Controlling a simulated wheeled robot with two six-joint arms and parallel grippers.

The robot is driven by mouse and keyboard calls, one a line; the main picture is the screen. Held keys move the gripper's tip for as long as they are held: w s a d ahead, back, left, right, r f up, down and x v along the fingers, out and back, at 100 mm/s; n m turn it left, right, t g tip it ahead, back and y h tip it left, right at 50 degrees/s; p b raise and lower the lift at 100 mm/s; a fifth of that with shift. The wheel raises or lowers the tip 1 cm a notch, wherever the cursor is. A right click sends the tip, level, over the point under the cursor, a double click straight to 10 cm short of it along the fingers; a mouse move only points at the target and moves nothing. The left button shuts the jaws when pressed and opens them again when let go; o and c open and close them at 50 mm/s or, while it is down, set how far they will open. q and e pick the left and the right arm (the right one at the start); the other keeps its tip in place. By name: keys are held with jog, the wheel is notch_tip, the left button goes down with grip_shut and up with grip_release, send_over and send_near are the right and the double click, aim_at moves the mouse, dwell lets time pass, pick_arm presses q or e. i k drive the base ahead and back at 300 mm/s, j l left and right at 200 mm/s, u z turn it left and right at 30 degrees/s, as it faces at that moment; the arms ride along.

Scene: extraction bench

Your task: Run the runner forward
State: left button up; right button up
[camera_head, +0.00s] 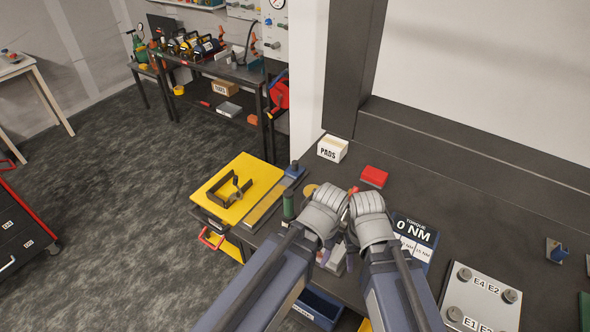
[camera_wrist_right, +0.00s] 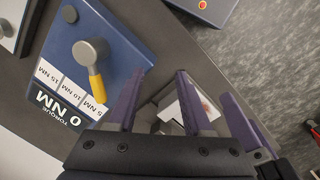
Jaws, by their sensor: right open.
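No part is clearly recognisable as the runner. A pale grey metal piece (camera_wrist_right: 168,112) shows between and behind my purple fingers in the right wrist view, partly hidden by them. A grey piece (camera_head: 336,262) also shows between my forearms in the head view. My right gripper (camera_head: 362,190) is open over the dark bench, left of the torque panel (camera_head: 427,233). My left gripper (camera_head: 330,186) is close beside it, on its left. Its fingers are hidden, so its jaws cannot be read. The torque panel (camera_wrist_right: 100,45) carries a grey knob with a yellow handle (camera_wrist_right: 96,84) and reads 0 NM.
A white PADS box (camera_head: 332,149) and a red block (camera_head: 374,177) stand behind the grippers. A green cylinder (camera_head: 288,206) is to their left. A yellow-topped cart (camera_head: 222,188) adjoins the bench's left side. A plate with several knobs (camera_head: 482,296) lies at the right.

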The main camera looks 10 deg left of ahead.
aim_at(295, 171)
jog(key=u, duration=0.5)
jog(key=j+u, duration=0.1)
jog(key=u, duration=0.35)
jog(key=i+u, duration=0.1)
jog(key=u, duration=0.9)
jog(key=i+u, duration=0.1)
jog(key=u, duration=0.85)
jog(key=i+u, duration=0.1)
jog(key=u, duration=0.4)
jog(key=l+u, duration=0.15)
jog(key=u, duration=0.2)
jog(key=i+l+u, duration=0.1)
jog(key=u, duration=0.3)
jog(key=l+z, duration=0.1)
jog(key=z, duration=0.85)
jog(key=l+z, duration=0.15)
jog(key=z, duration=0.3)
jog(key=l+z, duration=0.1)
jog(key=z, duration=0.85)
jog(key=i+z, duration=0.1)
jog(key=z, duration=0.4)
